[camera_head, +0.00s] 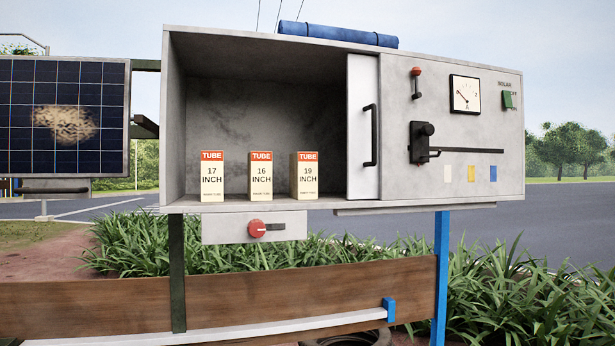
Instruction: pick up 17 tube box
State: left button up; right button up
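The 17 inch tube box (212,178) stands upright at the left on the floor of an open grey cabinet. It is cream with a red-orange top band reading TUBE. The similar 16 inch box (261,177) stands to its right, with a gap between them. The 19 inch box (305,177) stands further right. All three labels face me. Neither of my grippers is in view.
The grey cabinet (174,120) has a white sliding door (361,170) with a black handle at the opening's right. A red knob (257,229) sits below the opening. A wooden plank (80,307) runs in front, lower down. A solar panel (60,90) stands left.

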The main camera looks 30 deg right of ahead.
aim_at(213, 163)
jog(key=i+j+z, duration=0.2)
jog(key=z, duration=0.15)
jog(key=i+j+z, duration=0.15)
jog(key=j+z, duration=0.2)
jog(key=i+j+z, duration=0.1)
jog(key=j+z, duration=0.25)
jog(key=j, duration=0.15)
